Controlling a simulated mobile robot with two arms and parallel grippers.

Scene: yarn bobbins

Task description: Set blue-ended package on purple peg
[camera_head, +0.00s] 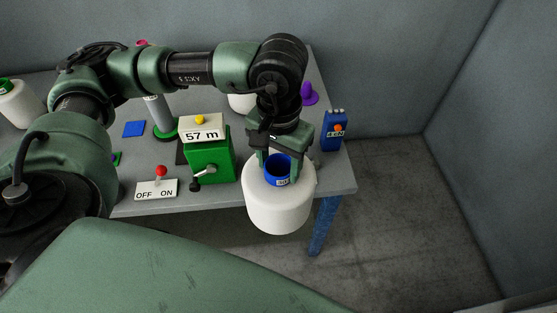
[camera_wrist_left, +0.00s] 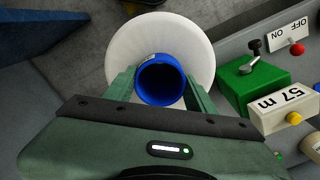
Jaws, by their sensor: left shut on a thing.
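The blue-ended package (camera_head: 278,211) is a fat white yarn bobbin with a blue tube end. My left gripper (camera_head: 277,170) is shut on its blue tube end from above and holds it upright at the table's front right edge. In the left wrist view the blue end (camera_wrist_left: 161,81) sits between the fingers, with the white yarn (camera_wrist_left: 126,45) behind it. The purple peg (camera_head: 308,94) stands at the table's back right, behind the gripper and partly covered by my arm. My right gripper is not in view.
A green box (camera_head: 209,158) with a crank and a "57 m" display stands left of the package. An OFF/ON switch (camera_head: 156,188) lies further left. A blue device (camera_head: 334,130) stands at the right edge. Another white package (camera_head: 241,103) is behind my arm. The floor at right is clear.

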